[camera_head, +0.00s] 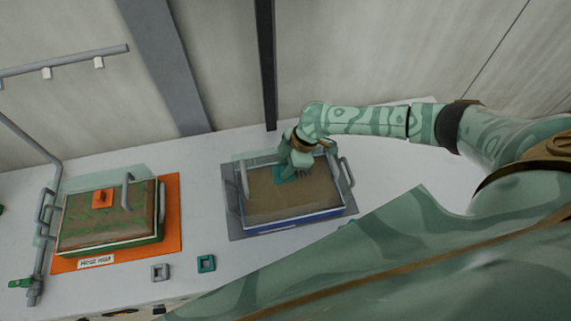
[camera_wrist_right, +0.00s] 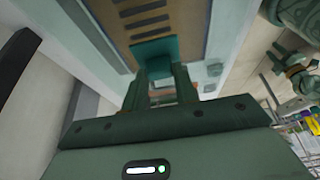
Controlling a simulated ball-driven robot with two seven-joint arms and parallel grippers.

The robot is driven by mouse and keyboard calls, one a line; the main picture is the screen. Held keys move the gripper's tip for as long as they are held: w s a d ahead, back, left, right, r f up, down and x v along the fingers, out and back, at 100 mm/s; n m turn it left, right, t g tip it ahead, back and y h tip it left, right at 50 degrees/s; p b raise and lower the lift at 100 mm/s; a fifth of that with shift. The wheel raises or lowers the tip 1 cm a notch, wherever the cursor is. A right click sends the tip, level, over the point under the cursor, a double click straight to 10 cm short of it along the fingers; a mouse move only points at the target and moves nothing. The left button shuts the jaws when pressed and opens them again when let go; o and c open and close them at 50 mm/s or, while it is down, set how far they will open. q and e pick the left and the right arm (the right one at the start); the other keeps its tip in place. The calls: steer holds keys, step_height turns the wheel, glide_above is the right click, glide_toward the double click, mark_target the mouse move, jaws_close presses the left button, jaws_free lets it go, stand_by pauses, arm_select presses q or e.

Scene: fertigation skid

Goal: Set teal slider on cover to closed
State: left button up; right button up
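The teal slider (camera_head: 285,174) sits on the clear cover (camera_head: 318,171) of a blue-based tray, towards the cover's far edge. In the right wrist view the teal slider (camera_wrist_right: 155,50) lies just ahead of my fingertips, beside a row of dark slots in the brown panel (camera_wrist_right: 140,14). My right gripper (camera_head: 292,160) is down at the slider, and it also shows in the right wrist view (camera_wrist_right: 160,82). Its fingers stand apart with a teal part between their tips. Whether they press on it cannot be told. My left gripper is out of view.
The cover has grey handles (camera_head: 345,172) at its sides. A second covered tray with an orange slider (camera_head: 102,197) stands on an orange mat (camera_head: 172,222) at left. A grey square ring (camera_head: 160,272) and a teal one (camera_head: 206,263) lie in front. A dark post (camera_head: 267,70) rises behind.

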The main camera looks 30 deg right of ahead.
steer(key=d, duration=0.2)
steer(key=s+d, duration=0.1)
steer(key=d, duration=0.3)
steer(key=shift+s, duration=0.3)
jaws_close()
steer(key=o, duration=1.1)
jaws_free()
steer(key=v, duration=1.6)
steer(key=shift+d+p, duration=0.2)
steer(key=shift+p, duration=0.25)
steer(key=shift+s, duration=0.1)
